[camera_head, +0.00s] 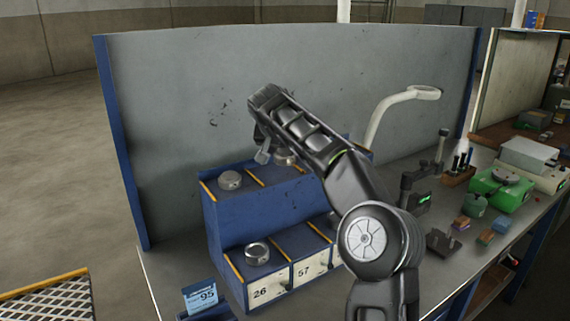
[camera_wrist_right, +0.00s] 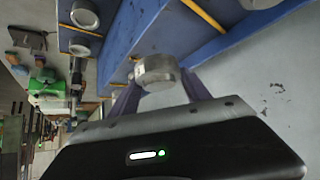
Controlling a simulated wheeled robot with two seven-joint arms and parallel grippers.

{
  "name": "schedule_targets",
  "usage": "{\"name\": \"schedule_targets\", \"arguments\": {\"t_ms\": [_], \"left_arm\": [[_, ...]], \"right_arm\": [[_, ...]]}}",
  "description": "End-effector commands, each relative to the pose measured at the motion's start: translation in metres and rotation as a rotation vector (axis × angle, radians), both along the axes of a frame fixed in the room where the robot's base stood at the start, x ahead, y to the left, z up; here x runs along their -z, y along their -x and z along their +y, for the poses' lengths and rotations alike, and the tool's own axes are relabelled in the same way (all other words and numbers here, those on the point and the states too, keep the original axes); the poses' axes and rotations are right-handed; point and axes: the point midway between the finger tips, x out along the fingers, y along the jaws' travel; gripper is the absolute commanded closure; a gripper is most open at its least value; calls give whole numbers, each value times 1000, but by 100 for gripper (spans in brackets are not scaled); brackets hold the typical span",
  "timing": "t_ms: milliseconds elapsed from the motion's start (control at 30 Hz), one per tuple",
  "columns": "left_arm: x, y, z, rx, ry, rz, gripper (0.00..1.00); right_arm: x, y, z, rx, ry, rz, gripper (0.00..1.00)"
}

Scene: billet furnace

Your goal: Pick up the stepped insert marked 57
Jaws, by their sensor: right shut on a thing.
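My right gripper (camera_head: 268,152) is above the rear of the blue rack, seen from behind its own arm. In the right wrist view, its two fingers (camera_wrist_right: 160,92) are shut on a short round grey metal insert (camera_wrist_right: 156,70). No number on this insert can be read. In the head view a grey insert (camera_head: 284,157) shows partly beside the gripper; the arm hides the rest. The lower-tier place behind the label 57 (camera_head: 302,272) looks bare where it shows. My left gripper is not in view.
The blue rack (camera_head: 255,218) holds one insert (camera_head: 230,180) at upper left and another (camera_head: 257,253) behind label 26. The wrist view shows more inserts (camera_wrist_right: 84,15). A grey panel (camera_head: 200,110) stands behind. A lamp (camera_head: 395,100), stand and green device (camera_head: 500,188) are right.

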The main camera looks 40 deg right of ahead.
Motion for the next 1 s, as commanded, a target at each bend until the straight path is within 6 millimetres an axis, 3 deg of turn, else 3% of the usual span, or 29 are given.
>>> {"name": "schedule_targets", "arguments": {"t_ms": [100,300,1000], "left_arm": [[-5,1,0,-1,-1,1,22],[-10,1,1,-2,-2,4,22],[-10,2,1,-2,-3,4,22]], "right_arm": [[-24,-1,1,0,1,-6,100],[-44,-1,0,-1,0,-3,100],[-48,0,0,1,2,-2,100]]}}
